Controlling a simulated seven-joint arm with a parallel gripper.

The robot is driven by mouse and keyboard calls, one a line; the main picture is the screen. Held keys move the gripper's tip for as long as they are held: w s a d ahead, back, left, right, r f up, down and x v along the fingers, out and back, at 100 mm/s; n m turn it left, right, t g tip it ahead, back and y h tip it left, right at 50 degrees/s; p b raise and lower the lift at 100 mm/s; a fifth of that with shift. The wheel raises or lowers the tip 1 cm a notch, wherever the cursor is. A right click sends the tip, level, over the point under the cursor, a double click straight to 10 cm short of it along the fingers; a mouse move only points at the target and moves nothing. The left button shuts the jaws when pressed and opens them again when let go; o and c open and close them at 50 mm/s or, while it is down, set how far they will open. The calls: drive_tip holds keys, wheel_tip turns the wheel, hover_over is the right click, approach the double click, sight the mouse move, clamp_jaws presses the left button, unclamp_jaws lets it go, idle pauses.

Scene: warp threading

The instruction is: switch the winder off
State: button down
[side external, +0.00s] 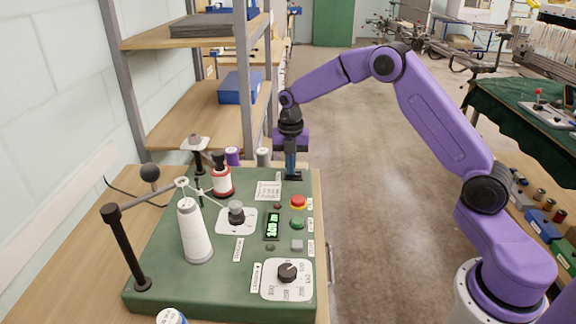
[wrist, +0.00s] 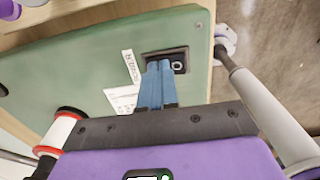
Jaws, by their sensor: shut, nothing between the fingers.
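The winder (side external: 165,262) is a green box on a bench, with a lit green display (side external: 272,227), a red button (side external: 298,202), a green button (side external: 298,224) and a dial (side external: 287,272). Its black rocker switch (wrist: 178,63) sits in a dark frame at the far corner, beside a white label (wrist: 130,67). The switch shows a white ring mark; part of it is hidden behind my fingers. My gripper (side external: 291,172) points down at this switch, with its blue fingers shut and empty. In the wrist view my fingertips (wrist: 159,64) overlap the switch's frame; I cannot tell whether they touch it.
A white thread cone (side external: 194,235) and a red-and-white spool (side external: 222,182) stand on the winder's left part. A black post (side external: 128,250) rises at its front left. Shelves (side external: 190,110) stand behind. Open floor lies right of the bench.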

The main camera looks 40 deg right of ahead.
drive_tip(key=shift+s+d+r, duration=0.15)
drive_tip(key=shift+s+d, duration=0.1)
wheel_tip(320, 180, up, 14)
drive_tip(key=w+a, duration=0.1)
drive_tip(key=shift+w+a, duration=0.2)
idle(0.5)
idle(0.3)
